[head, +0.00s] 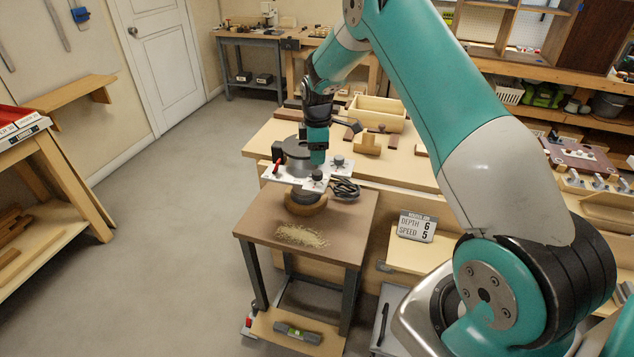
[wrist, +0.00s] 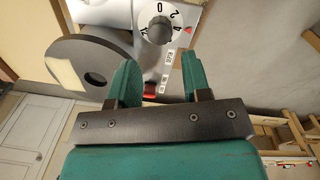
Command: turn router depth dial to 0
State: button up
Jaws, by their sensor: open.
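The router (head: 302,178) stands on a small brown-topped table, with a light plate carrying black knobs. In the wrist view a black knob on a white numbered dial (wrist: 157,29) sits just ahead of my fingertips; 0, 2 and 4 are readable. A red triangle mark (wrist: 188,30) lies beside the 4. In the head view, one knob (head: 338,161) and another (head: 317,176) show on the plate. My gripper (wrist: 158,78) is open and empty, apart from the dial; it also shows over the router (head: 318,154).
A sign (head: 416,227) reads depth 6, speed 5. A grey ring-shaped part (wrist: 88,72) is left of the dial, and a red part (wrist: 151,95) shows between my fingers. Black cable (head: 345,188) lies beside the router; shavings (head: 300,236) lie in front. Floor at left is clear.

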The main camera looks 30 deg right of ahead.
aim_at(317, 172)
notch_tip(317, 172, down, 7)
jog(key=b, duration=0.3)
jog(key=shift+w+f, duration=0.1)
jog(key=shift+w, duration=0.05)
jog(key=c, duration=0.6)
jog(key=shift+m+b, duration=0.4)
jog(key=shift+c, duration=0.2)
jog(key=m+b, duration=0.1)
jog(key=m, duration=0.2)
jog(key=shift+f+m, duration=0.1)
jog(key=shift+m, duration=0.2)
jog(key=m+b, duration=0.1)
jog(key=m, duration=0.4)
jog(key=shift+m+b, duration=0.3)
jog(key=shift+b, duration=0.05)
jog(key=m+b, duration=0.1)
jog(key=m, duration=0.4)
jog(key=shift+g, duration=0.3)
jog(key=shift+m+b, duration=0.3)
jog(key=shift+m, duration=2.1)
